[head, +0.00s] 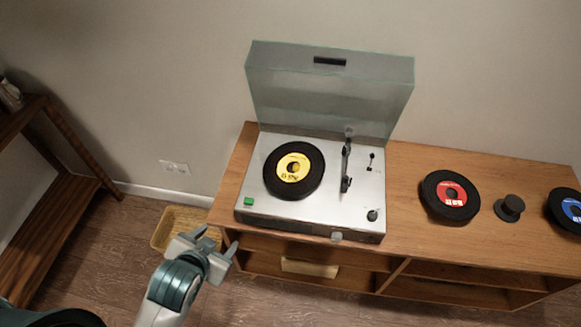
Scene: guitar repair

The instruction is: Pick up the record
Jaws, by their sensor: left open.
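A black record with a yellow label (309,184) lies on the platter of the turntable (335,210), whose clear lid (330,90) stands open. A black record with a red label (434,196) lies on the wooden cabinet top to the right of the turntable. A black record with a blue label (556,204) lies at the far right, cut by the picture edge. My left gripper (214,243) is open and empty, in front of the cabinet's left end and apart from every record. My right gripper is not in view.
The tonearm (346,168) is to the right of the yellow-label record. A small black knob-like piece (509,208) stands between the red and blue records. A woven basket (168,226) is on the floor beside the cabinet (400,150). A wooden shelf (50,220) stands at left.

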